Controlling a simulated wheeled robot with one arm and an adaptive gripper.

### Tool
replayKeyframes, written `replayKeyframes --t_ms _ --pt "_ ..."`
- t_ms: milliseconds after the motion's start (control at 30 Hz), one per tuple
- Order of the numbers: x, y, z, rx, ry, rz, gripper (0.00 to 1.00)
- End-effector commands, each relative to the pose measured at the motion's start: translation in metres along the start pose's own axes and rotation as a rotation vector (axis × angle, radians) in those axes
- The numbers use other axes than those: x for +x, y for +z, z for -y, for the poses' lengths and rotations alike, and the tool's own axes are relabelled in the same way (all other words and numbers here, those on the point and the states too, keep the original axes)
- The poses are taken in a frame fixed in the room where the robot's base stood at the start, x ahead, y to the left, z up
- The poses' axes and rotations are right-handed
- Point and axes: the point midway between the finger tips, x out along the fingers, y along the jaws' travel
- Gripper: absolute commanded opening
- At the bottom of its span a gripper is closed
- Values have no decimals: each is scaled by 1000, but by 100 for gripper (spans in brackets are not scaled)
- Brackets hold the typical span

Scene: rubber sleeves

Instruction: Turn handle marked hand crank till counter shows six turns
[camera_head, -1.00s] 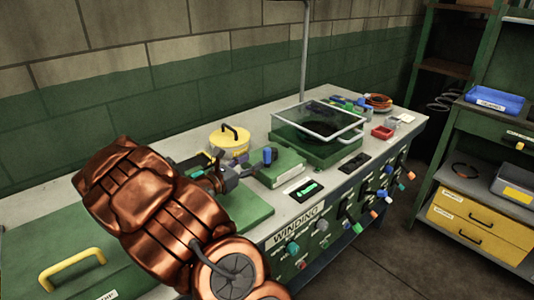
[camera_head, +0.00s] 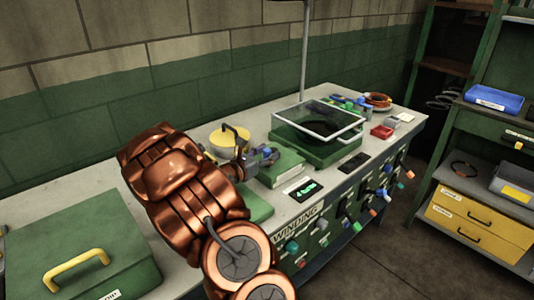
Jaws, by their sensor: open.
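A low green box (camera_head: 287,166) on the bench bears a small blue handle (camera_head: 272,153) at its left part. My copper-coloured arm reaches in from the front, and my gripper (camera_head: 258,158) is open with its fingers right at the blue handle. I cannot tell whether they touch it or stand around it. A small dark counter display (camera_head: 304,189) with lit green characters lies in front of the green box; they are too small to read. No hand crank label is readable.
A yellow round canister (camera_head: 229,139) stands just behind my gripper. A green tray with a clear framed lid (camera_head: 318,120) stands to the right. A green case (camera_head: 80,245) with a yellow handle is at the left. Coloured knobs line the bench front below the WINDING sign (camera_head: 296,224).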

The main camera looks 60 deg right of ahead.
Motion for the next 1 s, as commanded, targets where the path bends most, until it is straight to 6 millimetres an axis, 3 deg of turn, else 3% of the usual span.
replayKeyframes --t_ms 100,600,1000 --pt "0 0 0 0 0 0 53" --pt "0 0 0 0 1 0 0" --pt "-1 0 0 0 1 0 0"
